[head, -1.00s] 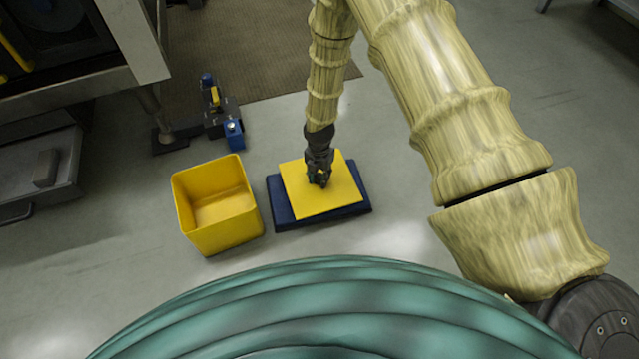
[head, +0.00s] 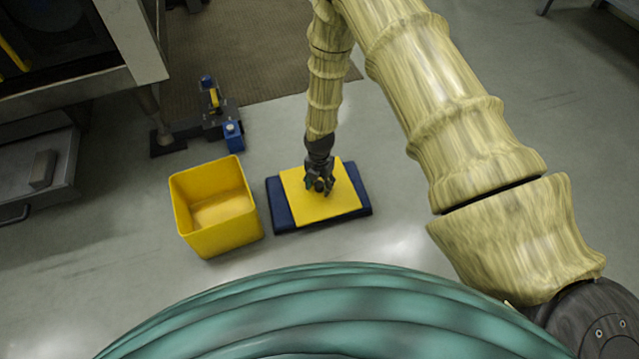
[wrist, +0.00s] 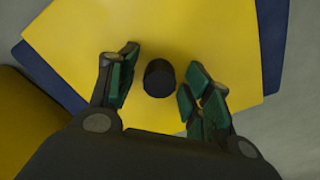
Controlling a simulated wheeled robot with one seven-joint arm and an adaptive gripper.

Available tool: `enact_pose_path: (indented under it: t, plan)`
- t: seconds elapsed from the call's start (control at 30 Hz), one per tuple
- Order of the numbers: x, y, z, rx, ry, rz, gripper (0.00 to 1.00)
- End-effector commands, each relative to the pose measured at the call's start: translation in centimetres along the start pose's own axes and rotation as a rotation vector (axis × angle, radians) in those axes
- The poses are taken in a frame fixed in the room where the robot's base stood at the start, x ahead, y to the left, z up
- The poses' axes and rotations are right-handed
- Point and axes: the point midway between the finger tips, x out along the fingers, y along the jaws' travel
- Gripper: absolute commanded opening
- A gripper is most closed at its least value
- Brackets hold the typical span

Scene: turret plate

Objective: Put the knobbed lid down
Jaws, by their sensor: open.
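The knobbed lid (head: 340,205) is a flat yellow square plate lying on a dark blue base (head: 282,216), turned slightly so that blue shows along its edges. In the wrist view the yellow lid (wrist: 190,30) has a round dark knob (wrist: 159,78) standing up from it. My gripper (head: 320,187) is just above the lid in the head view. In the wrist view my gripper (wrist: 158,85) is open, with one finger on each side of the knob and a gap on both sides. In the head view the gripper largely hides the knob.
An open, empty yellow bin (head: 240,232) stands on the floor just left of the base. A dark stand with blue and yellow parts (head: 222,118) is behind it. A grey metal machine (head: 90,85) fills the upper left. The floor right of the base is clear.

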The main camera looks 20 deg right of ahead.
Motion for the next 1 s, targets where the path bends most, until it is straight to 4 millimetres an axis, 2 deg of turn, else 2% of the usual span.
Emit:
enact_pose_path:
  t: [0.17,0.37,0.7,0.83,1.0]
  plan:
    - [-0.6,0.0,0.0,-0.001,0.0,0.0,0.5]
    - [-3.4,0.0,0.0,-0.001,0.0,0.001,0.5]
    - [-9.4,0.0,0.0,0.0,0.0,0.001,0.5]
    - [-11.0,0.0,0.0,0.0,0.0,0.0,0.5]
    - [-12.1,0.0,0.0,0.0,0.0,-0.001,0.5]
